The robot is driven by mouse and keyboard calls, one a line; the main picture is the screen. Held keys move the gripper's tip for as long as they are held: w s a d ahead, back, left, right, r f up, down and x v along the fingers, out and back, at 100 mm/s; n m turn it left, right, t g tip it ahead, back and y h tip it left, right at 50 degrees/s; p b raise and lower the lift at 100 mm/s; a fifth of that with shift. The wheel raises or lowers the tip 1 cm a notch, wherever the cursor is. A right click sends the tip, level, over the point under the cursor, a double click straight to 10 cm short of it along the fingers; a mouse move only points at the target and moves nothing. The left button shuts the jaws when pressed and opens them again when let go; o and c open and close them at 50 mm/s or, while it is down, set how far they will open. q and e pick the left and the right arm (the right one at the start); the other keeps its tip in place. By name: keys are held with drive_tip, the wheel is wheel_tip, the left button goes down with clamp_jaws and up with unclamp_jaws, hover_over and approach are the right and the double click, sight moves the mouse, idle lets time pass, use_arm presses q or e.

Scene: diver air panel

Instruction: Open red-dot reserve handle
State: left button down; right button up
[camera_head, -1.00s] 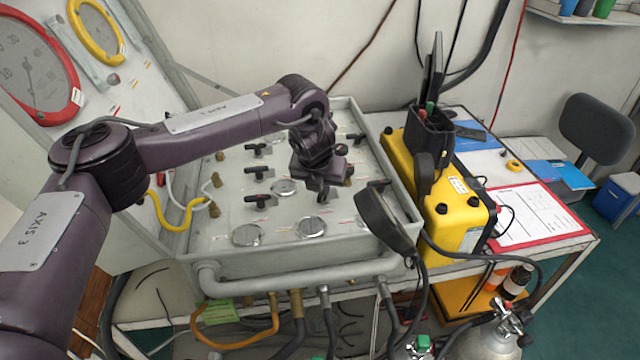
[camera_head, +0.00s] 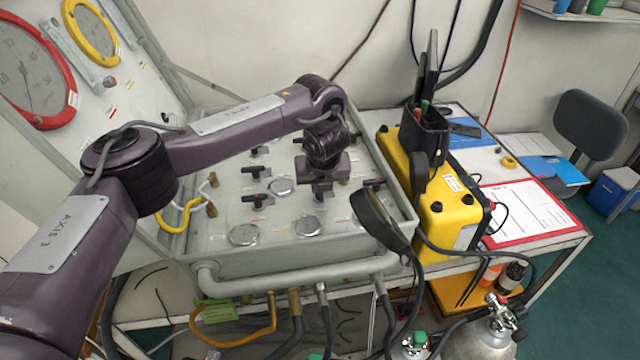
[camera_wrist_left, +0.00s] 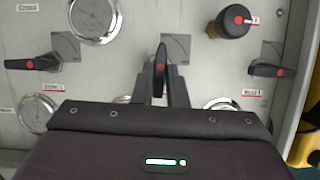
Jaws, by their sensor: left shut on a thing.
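The grey air panel (camera_head: 272,237) carries several dark lever handles and round gauges. My left gripper (camera_head: 321,191) reaches down over the middle of the panel. In the wrist view its fingers (camera_wrist_left: 159,88) are shut on a dark handle with a red dot (camera_wrist_left: 160,67). This handle points up and down in that view. The left handle (camera_wrist_left: 32,64) and the right handle (camera_wrist_left: 270,70) also have red dots and lie crosswise. The held handle's lower part is hidden by the fingers and gripper body. The labels are too small to tell which one reads reserve.
A yellow case (camera_head: 448,215) stands right of the panel.

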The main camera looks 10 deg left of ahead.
use_arm(q)
drive_tip(key=c, duration=1.5)
unclamp_jaws()
drive_tip(key=shift+o, duration=0.2)
drive_tip(key=v, duration=0.7)
drive_tip(key=shift+r+p, duration=0.3)
drive_tip(key=shift+r, duration=0.1)
drive_tip(key=shift+s, duration=0.1)
